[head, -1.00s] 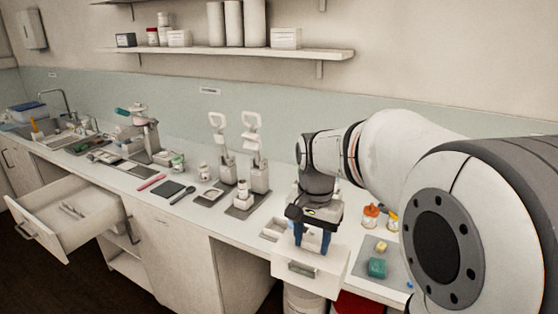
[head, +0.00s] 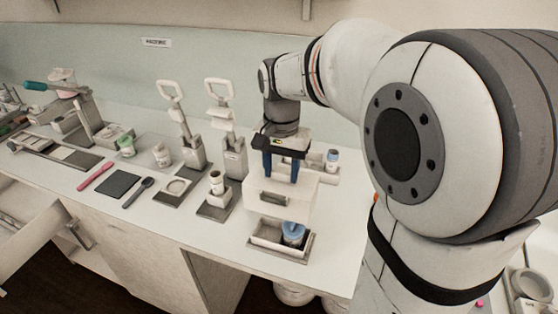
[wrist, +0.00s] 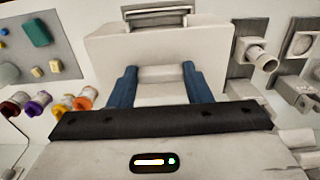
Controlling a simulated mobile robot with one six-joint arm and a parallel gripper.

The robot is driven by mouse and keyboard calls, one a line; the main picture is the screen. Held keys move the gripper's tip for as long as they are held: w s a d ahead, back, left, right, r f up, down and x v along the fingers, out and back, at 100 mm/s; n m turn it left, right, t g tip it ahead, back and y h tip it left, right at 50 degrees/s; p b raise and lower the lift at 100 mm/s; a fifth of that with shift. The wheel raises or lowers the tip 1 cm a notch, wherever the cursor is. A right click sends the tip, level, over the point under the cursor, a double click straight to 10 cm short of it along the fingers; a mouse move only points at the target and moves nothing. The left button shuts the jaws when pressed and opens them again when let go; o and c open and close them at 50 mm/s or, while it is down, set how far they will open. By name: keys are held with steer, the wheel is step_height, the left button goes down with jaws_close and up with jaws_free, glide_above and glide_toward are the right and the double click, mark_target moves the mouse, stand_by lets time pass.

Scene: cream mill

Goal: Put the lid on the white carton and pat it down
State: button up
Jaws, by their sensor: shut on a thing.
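My gripper (head: 280,172) points down with its two blue fingers shut on a raised block on top of a deep, box-shaped white lid (head: 275,198). The lid has a dark slot or handle on its front face. In the wrist view the lid (wrist: 105,48) shows large, with its grip block between the blue fingers. The lid appears above the carton; the exact gap is unclear.
Left of the carton stand a small jar on a grey pad (head: 216,195) and two dispensers with loop handles (head: 234,155). A blue-capped jar (head: 332,160) stands behind right of the lid. The wrist view shows several coloured-lid jars (wrist: 84,99).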

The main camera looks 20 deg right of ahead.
mark_target(282, 181)
steer(key=shift+f+b, duration=1.75)
steer(key=shift+f, duration=0.6)
steer(key=shift+s, duration=0.1)
steer(key=shift+f, duration=0.2)
steer(key=shift+f+b, duration=1.05)
steer(key=shift+f, duration=0.4)
steer(key=shift+f, duration=0.15)
steer(key=shift+f+b, duration=1.05)
steer(key=shift+f, duration=0.2)
steer(key=shift+f, duration=0.2)
steer(key=shift+f+b, duration=0.3)
